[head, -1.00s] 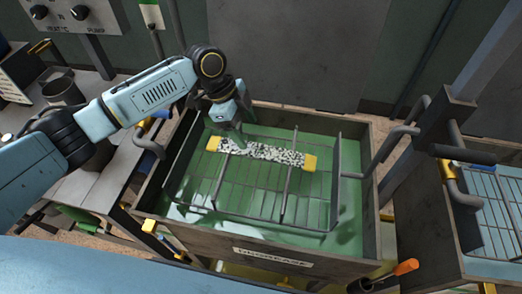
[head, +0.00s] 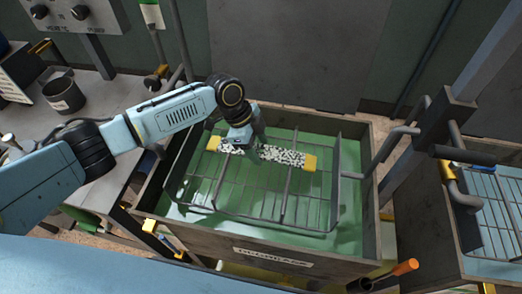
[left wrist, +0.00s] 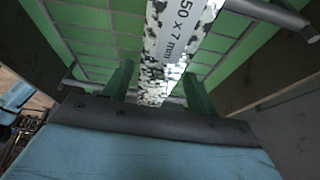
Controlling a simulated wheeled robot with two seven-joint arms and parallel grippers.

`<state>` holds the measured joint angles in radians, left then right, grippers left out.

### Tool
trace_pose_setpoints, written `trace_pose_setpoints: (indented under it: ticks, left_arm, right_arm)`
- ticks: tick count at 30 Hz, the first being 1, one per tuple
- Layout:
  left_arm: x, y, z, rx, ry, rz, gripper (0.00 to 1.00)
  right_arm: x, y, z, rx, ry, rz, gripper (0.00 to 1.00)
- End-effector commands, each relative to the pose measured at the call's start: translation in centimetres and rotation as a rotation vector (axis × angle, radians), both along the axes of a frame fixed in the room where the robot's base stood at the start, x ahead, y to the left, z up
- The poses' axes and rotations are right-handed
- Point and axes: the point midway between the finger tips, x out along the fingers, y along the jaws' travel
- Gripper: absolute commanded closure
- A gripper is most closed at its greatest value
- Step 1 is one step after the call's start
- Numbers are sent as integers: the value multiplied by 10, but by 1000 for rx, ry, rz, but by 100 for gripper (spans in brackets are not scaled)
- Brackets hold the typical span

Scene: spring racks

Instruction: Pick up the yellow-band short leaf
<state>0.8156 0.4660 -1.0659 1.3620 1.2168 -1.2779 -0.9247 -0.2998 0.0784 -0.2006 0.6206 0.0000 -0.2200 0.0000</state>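The short leaf (head: 290,158) is a flat speckled black-and-white strip with yellow ends. It lies on a wire rack (head: 235,205) inside a wooden-walled tank with a green interior. My left gripper (head: 250,146) is over the leaf's left-middle part and hides some of it. In the left wrist view, the green fingers (left wrist: 160,95) stand apart on either side of the leaf (left wrist: 165,60), with gaps visible beside it. A size label shows on the leaf there. Whether the fingertips reach below the leaf's top is unclear. My right gripper is not seen.
The tank's wooden rim (head: 210,245) and the rack's upright end frame (head: 337,180) surround the leaf. A second tank with a rack (head: 490,200) stands at right. A dark cup (head: 63,95) sits on the left bench. An orange handle (head: 404,267) sticks up in front.

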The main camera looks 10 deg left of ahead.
Motion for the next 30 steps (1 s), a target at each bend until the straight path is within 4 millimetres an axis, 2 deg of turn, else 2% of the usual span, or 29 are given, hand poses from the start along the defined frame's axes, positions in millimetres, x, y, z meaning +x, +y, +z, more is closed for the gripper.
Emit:
trace_pose_setpoints:
  ticks: [1, 11, 20, 23, 30]
  left_arm:
    - [0, 0, 0, 0, 0, 0, 49]
    - [0, 0, 0, 0, 0, 0, 91]
    - [2, -1, 8, -3, -6, -1, 91]
    - [2, 0, 20, -4, -7, 0, 91]
    - [2, -1, 65, -5, -8, -1, 91]
  right_arm:
    - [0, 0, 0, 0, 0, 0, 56]
    - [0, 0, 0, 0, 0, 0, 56]
    - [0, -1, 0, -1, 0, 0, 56]
    - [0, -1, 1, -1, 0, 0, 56]
    - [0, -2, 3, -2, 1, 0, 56]
